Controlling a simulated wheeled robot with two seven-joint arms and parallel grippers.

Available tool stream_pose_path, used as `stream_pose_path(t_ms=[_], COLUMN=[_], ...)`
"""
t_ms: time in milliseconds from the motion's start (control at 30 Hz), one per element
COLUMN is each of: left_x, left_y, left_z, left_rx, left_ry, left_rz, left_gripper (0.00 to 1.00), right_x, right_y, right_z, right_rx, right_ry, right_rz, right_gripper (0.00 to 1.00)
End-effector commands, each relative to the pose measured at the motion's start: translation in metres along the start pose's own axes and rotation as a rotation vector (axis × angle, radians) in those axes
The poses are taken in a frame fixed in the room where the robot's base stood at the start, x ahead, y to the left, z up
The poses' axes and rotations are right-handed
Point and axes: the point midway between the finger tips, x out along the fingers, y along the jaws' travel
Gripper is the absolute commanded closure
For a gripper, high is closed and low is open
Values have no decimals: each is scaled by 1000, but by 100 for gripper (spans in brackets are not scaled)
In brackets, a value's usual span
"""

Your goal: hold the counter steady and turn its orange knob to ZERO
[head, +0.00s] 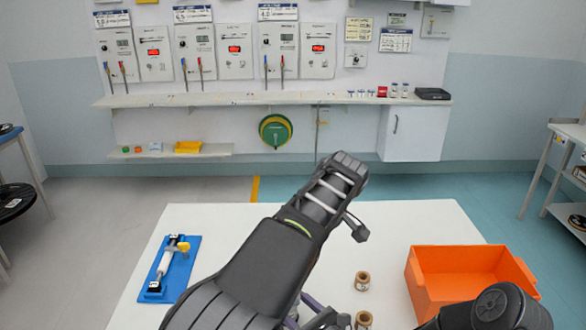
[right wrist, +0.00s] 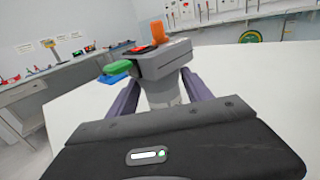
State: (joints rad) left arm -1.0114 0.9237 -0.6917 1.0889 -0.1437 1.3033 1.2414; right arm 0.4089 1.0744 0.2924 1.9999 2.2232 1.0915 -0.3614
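In the right wrist view the counter (right wrist: 168,58) is a grey box on a pale round post. Its orange knob (right wrist: 158,33) stands up on top, and a green part (right wrist: 118,68) sticks out to the left. The knob's marks are too small to read. The purple fingers of my right gripper (right wrist: 162,82) lie close along both sides of the post, shut on the counter. In the head view only bits of purple finger show at the bottom centre; my arm hides the counter. My left arm crosses the middle there, and its gripper's fingers cannot be seen.
An orange bin (head: 470,268) stands at the table's right. A blue board with a white cylinder (head: 172,265) lies at the left. Two small brown-and-white spools (head: 362,281) stand left of the bin. The white table (head: 410,215) is clear along its back.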

Motion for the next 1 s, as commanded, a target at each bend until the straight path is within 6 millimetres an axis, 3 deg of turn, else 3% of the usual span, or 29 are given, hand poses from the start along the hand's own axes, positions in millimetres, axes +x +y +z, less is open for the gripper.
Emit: stream_pose_path(t_ms=[133, 567, 1000], left_x=[0, 0, 0], left_y=[0, 0, 0], left_z=[0, 0, 0], left_rx=[0, 0, 0], left_ry=[0, 0, 0], left_rz=[0, 0, 0], left_gripper=[65, 65, 65], right_x=[0, -10, -93], right_y=[0, -1, -1], right_z=[0, 0, 0], right_rx=[0, 0, 0], right_ry=[0, 1, 2], right_rz=[0, -1, -3], right_gripper=[29, 29, 29])
